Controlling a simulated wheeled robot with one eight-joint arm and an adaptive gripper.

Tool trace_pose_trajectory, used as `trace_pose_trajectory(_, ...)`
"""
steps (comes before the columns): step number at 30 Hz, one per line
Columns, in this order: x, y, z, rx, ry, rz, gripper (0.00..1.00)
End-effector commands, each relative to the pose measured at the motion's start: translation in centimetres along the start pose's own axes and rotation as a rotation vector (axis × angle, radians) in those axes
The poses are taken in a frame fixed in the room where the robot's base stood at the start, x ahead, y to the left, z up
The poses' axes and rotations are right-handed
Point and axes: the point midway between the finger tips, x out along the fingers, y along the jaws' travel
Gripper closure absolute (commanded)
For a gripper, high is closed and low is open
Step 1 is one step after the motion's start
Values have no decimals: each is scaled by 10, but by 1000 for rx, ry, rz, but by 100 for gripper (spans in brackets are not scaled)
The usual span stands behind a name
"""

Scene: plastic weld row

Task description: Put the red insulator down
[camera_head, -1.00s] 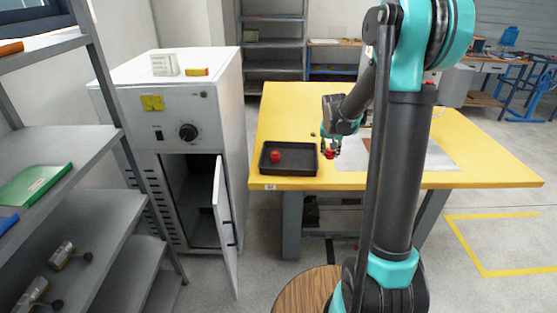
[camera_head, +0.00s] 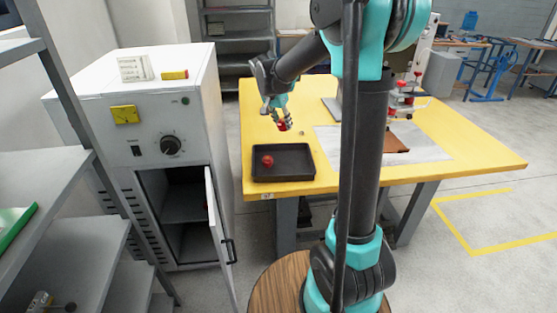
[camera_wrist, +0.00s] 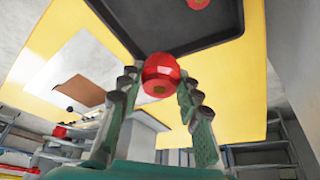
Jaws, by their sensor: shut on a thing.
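My gripper (camera_head: 281,121) is shut on a red insulator (camera_head: 285,126) and holds it above the yellow table (camera_head: 470,155), just behind the black tray's far edge. In the wrist view the red insulator (camera_wrist: 161,76) sits between the fingertips of my gripper (camera_wrist: 160,85). The black tray (camera_head: 285,178) stands at the table's near left corner. A second red insulator (camera_head: 267,161) lies in the tray's left part. In the wrist view the tray (camera_wrist: 188,45) lies beyond the held insulator, with the second one (camera_wrist: 197,3) at the top edge.
A white cabinet (camera_head: 150,100) with its door (camera_head: 221,235) ajar stands left of the table. A brown piece (camera_head: 396,143) lies on a pale sheet (camera_head: 437,150) to the right, near a red-and-white device (camera_head: 405,98). The tray's right part is empty.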

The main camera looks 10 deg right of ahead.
Motion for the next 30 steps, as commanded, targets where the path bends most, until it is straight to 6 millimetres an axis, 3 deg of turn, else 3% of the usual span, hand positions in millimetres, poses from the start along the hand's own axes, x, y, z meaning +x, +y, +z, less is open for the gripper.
trace_pose_trajectory(13, 99, 0, 41, -1, 0, -1, 96)
trace_pose_trajectory(30, 153, 0, 63, -2, 0, -1, 96)
